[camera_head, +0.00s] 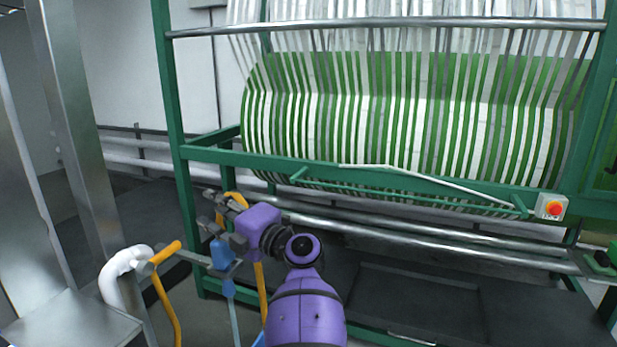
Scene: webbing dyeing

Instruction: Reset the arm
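My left gripper (222,206) is at the end of my purple arm, left of the picture's middle, in front of the green machine frame. Its dark fingers point up and to the left. An orange curved part (236,196) shows right at the fingers; I cannot tell whether they touch it. The finger gap is too small and too covered to judge. My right gripper is not in view.
A green-framed machine (175,110) with white and green webbing (400,130) fills the back. A red stop button (554,209) is at right. Blue valve (221,252), yellow handle (166,252) and white pipe (118,275) stand close by the gripper. Steel posts (75,120) stand left.

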